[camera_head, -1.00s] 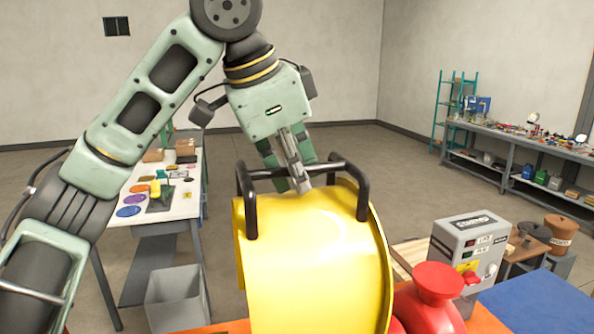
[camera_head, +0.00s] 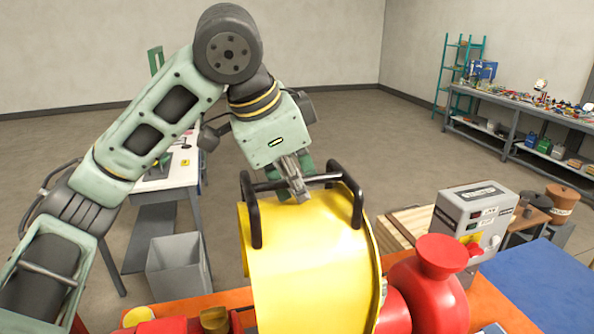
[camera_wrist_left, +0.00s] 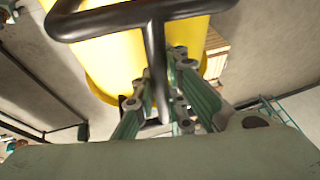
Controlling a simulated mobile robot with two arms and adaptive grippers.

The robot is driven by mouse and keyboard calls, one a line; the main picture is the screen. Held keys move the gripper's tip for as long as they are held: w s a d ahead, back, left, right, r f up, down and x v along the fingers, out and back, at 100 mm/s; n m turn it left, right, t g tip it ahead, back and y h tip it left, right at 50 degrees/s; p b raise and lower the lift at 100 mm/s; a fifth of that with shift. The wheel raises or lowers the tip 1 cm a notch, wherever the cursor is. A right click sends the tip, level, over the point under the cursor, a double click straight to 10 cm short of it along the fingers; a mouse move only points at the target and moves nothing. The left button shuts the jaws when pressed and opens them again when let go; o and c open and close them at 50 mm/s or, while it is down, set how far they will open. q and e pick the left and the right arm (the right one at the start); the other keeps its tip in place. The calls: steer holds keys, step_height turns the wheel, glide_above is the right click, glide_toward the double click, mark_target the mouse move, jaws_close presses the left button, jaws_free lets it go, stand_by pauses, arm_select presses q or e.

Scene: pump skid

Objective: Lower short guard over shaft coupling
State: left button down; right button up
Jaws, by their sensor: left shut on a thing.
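The short guard (camera_head: 312,262) is a yellow curved cover with a black tube handle (camera_head: 253,212) on top. In the left wrist view the fingers (camera_wrist_left: 165,105) close around the black bar, with the yellow guard (camera_wrist_left: 112,58) beyond. The guard hangs above the orange skid base (camera_head: 215,306), next to the red pump (camera_head: 432,285). The shaft coupling is hidden behind the guard. My right gripper is not in view.
A grey bin (camera_head: 178,266) and a white table (camera_head: 178,172) are at left. A blue surface (camera_head: 545,292) lies at lower right. Open floor lies behind.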

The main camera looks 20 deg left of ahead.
mark_target(296, 206)
arm_select(q)
step_height(296, 206, down, 4)
steer(key=shift+f, duration=0.1)
step_height(296, 206, down, 3)
steer(key=shift+f, duration=0.2)
step_height(296, 206, down, 16)
steer(key=b, duration=0.9)
stand_by(0.4)
stand_by(0.5)
steer(key=shift+s+d+f, duration=0.1)
steer(key=shift+s+f, duration=0.2)
steer(key=shift+f, duration=0.1)
stand_by(0.3)
